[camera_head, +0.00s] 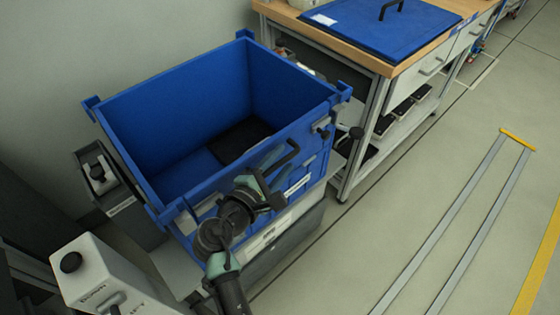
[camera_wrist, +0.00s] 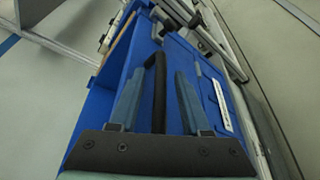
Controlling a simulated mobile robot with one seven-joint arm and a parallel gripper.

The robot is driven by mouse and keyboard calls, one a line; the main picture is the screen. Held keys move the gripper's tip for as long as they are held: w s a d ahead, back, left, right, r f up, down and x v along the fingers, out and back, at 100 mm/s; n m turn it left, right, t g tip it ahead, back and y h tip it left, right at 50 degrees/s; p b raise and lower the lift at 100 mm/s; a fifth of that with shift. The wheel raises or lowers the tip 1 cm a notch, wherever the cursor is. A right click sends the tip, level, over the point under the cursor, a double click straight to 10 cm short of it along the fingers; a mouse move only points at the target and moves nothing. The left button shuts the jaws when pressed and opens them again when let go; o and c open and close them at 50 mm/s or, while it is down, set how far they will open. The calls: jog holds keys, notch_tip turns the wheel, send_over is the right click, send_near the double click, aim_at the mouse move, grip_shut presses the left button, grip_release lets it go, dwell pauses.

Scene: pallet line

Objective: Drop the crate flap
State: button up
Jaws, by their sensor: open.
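The large blue crate (camera_head: 185,100) stands open-topped, with a dark patch on its floor inside. Its front side, the flap (camera_head: 312,160), is upright, partly hidden behind my arm. A black bar handle (camera_head: 284,158) stands out from the flap. My gripper (camera_head: 268,188) is at the flap, close to this handle. In the wrist view, my gripper (camera_wrist: 160,76) is open, its two fingers pointing toward the blue panel. The handle (camera_wrist: 156,85) lies between the fingers, with a visible gap to the right finger; contact with the left one is unclear.
A workbench (camera_head: 405,58) with a blue lid (camera_head: 385,22) on top stands right of the crate. A black knob (camera_head: 356,133) sticks out near the crate's right corner. A pale box (camera_head: 95,275) stands at the lower left.

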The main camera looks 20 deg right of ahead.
grip_shut()
dwell(1.4)
